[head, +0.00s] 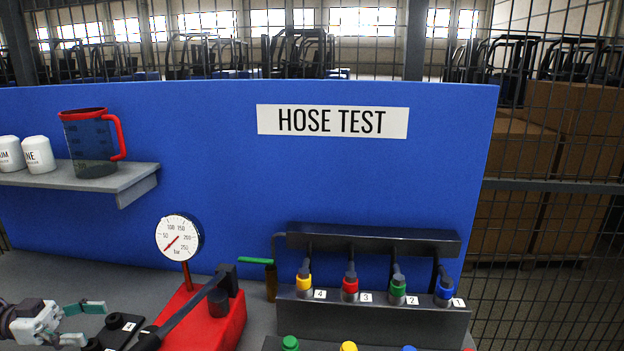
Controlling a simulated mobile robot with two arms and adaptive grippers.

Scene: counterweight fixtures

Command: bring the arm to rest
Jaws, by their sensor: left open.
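My left gripper (88,323) is at the lower left, open and empty, its two green-tipped fingers apart. It is left of a red hand pump (222,325) and close to a black plate (120,330) with white labels. The pump's long black lever (195,308) slopes down to the left, and its lower end is near the bottom edge. A round pressure gauge (179,237) stands on the pump, its red needle pointing to the lower left. My right gripper is not in view.
A black manifold (372,240) has hoses on yellow, red, green and blue fittings numbered 4 to 1. A brass valve (271,283) with a green handle stands beside it. A grey shelf (130,178) holds a jug (90,145) and white containers. A blue panel (330,185) closes the back.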

